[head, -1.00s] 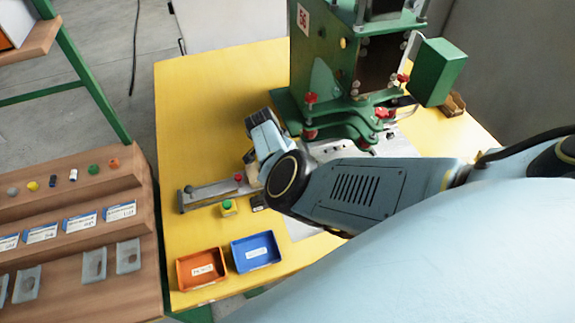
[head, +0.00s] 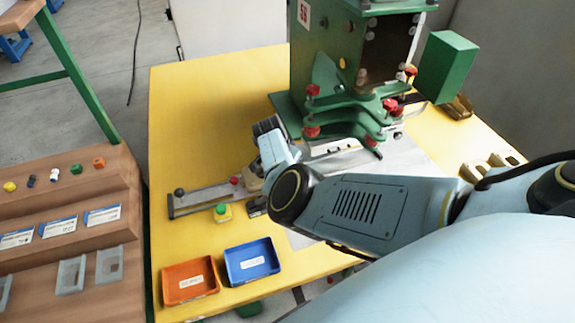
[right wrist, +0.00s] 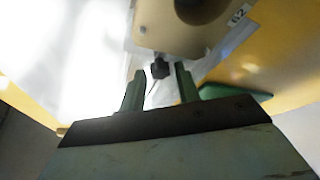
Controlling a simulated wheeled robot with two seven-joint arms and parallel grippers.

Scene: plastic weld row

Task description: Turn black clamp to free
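In the right wrist view a small black knob (right wrist: 160,68), which I take to be the black clamp, stands under a beige part, beyond and between my fingertips. My right gripper (right wrist: 160,78) is open, with one finger on each side and a visible gap to the knob. In the head view my right arm reaches from the right over the yellow table (head: 205,110) to the fixture; its fingers are hidden there. A grey rail with a black ball (head: 179,193) and a red knob (head: 234,181) lies left of my wrist. My left gripper is not in view.
A green press (head: 340,70) with red knobs stands behind my right arm, with a green box (head: 447,66) beside it. Orange (head: 191,298) and blue (head: 250,278) trays lie at the front, near a green-topped yellow item (head: 222,212). A wooden stepped rack (head: 112,165) stands left.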

